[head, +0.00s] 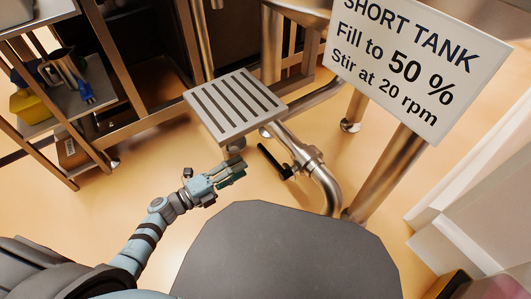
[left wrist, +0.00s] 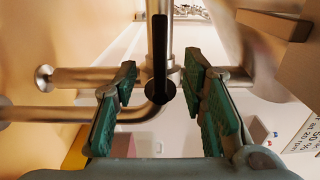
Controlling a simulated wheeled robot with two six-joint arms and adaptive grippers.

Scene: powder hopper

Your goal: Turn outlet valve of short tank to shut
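The outlet valve's black handle (head: 272,160) sticks out from the metal outlet pipe (head: 325,183) below the short tank, whose sign (head: 418,72) shows at the upper right. My left gripper (head: 238,170) is just left of the handle in the head view, apart from it there. In the left wrist view, the black handle (left wrist: 160,72) points towards the camera, between the spread green finger pads of my left gripper (left wrist: 160,84). The fingers are open and do not appear to touch it. My right gripper is not in view.
A slatted metal step (head: 235,105) stands just above my left gripper in the head view. A metal leg (head: 385,172) stands right of the pipe. Open floor lies between the rack and the pipe.

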